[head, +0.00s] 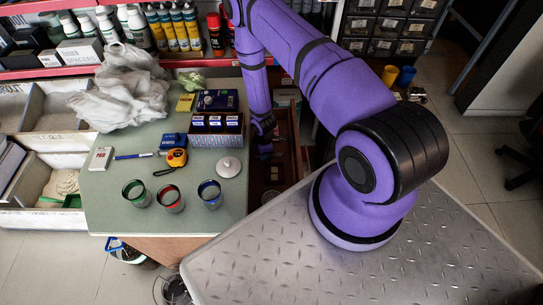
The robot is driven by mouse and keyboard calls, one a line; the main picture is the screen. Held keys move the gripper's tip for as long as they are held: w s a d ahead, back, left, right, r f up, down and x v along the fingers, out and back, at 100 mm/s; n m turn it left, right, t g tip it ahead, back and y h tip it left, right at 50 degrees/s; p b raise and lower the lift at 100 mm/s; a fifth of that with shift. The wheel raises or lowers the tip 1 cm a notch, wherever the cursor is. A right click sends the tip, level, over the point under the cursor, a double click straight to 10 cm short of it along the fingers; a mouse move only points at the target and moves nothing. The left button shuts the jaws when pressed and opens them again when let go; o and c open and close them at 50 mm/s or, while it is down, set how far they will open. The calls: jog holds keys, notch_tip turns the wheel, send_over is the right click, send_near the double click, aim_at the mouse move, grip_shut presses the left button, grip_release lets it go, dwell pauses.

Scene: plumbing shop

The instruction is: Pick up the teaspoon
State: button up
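I cannot make out a teaspoon in the head view. My gripper (265,153) is small and dark at the end of my purple arm. It points down over an open wooden drawer or box (298,165) just right of the green-topped table (115,205). Small items lie in the shadow inside it, too small and dark to name. The fingers are too small and dark to show whether they are open or shut, or whether they hold anything.
On the table are three glasses with green (137,193), red (170,198) and blue (210,193) rims, a white lid (229,167), a yellow tape measure (176,158), a partitioned box (216,131) and a crumpled plastic bag (122,90). Shelved bottles (177,30) stand behind.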

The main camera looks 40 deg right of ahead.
jog(key=shift+f, duration=0.65)
jog(key=shift+f, duration=0.1)
grip_shut()
